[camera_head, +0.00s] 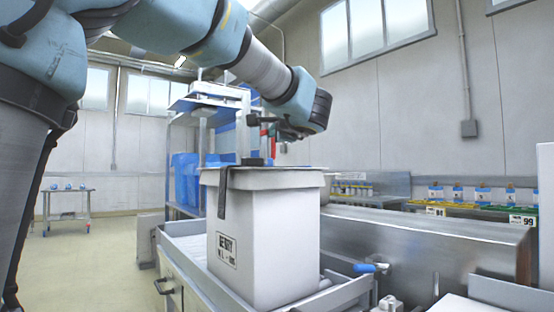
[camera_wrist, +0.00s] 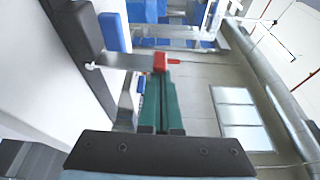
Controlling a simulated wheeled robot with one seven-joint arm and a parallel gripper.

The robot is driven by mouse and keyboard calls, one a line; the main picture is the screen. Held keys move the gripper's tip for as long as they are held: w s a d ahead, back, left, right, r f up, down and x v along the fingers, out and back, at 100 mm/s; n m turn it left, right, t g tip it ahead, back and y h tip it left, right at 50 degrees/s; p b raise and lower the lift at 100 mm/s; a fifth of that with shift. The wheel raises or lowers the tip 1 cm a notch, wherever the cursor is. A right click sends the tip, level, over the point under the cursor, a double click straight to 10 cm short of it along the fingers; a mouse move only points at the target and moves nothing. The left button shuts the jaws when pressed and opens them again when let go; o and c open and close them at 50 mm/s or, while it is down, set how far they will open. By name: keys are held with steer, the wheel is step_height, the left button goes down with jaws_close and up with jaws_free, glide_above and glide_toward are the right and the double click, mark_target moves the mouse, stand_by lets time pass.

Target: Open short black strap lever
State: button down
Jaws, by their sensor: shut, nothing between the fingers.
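A white lidded box (camera_head: 262,240) stands on a metal conveyor, with a black strap (camera_head: 223,192) hanging down its near side. A small black block (camera_head: 253,161) sits on the lid; in the wrist view a black block (camera_wrist: 78,28) and a blue block (camera_wrist: 114,32) stand side by side on a pale surface. A thin grey strip (camera_wrist: 125,61) runs from near the blocks to the fingertips. I cannot tell which part is the short strap lever. My gripper (camera_head: 272,155) points down over the lid. Its green fingers with red tips (camera_wrist: 160,62) are shut and look empty, close to the strip; contact is unclear.
A metal counter (camera_head: 420,245) runs right of the box. A blue-handled valve (camera_head: 370,267) is in front of it. Blue bins (camera_head: 186,178) stand on a rack behind. A small table (camera_head: 68,205) is at far left, with open floor around it.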

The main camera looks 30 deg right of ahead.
steer(key=shift+s+a+f+n+t+b, duration=0.15)
steer(key=shift+a+n+b, duration=0.15)
steer(key=shift+b, duration=0.75)
steer(key=shift+w+a+n+t+b, duration=0.15)
steer(key=shift+n+b, duration=0.25)
steer(key=shift+b, duration=0.6)
steer(key=shift+s+a+b, duration=0.1)
steer(key=shift+a+b, duration=0.05)
steer(key=shift+b, duration=0.25)
steer(key=shift+r, duration=0.25)
